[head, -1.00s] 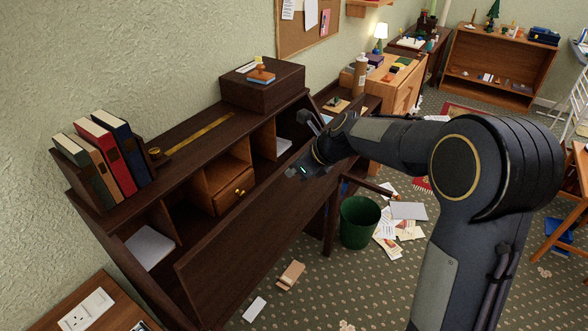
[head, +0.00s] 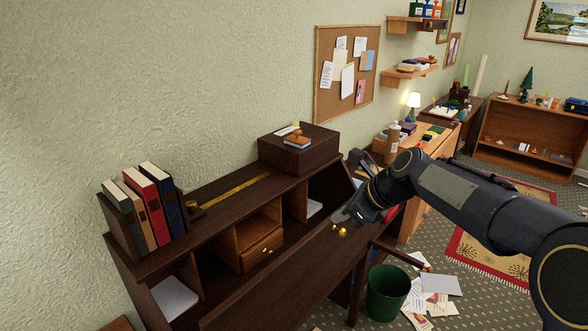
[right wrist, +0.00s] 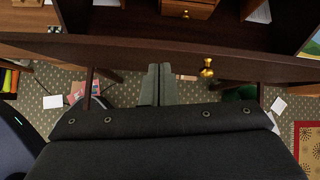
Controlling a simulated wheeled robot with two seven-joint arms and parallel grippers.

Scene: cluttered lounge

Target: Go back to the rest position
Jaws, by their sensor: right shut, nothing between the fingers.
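My right gripper (head: 343,214) is near the right end of the dark wooden desk's front panel (head: 290,285), just above a brass knob (head: 339,230). Its arm comes in from the lower right. In the right wrist view, the two grey fingers (right wrist: 155,85) lie side by side, shut and empty, with the panel edge beyond them. The brass knob (right wrist: 207,68) shows to their right, apart from them. My left gripper is in neither view.
The desk holds upright books (head: 148,205), a dark box (head: 299,150) and a small drawer (head: 261,250). A green bin (head: 387,292) and scattered papers (head: 435,290) lie on the floor at right. A patterned rug (head: 500,255) is beyond.

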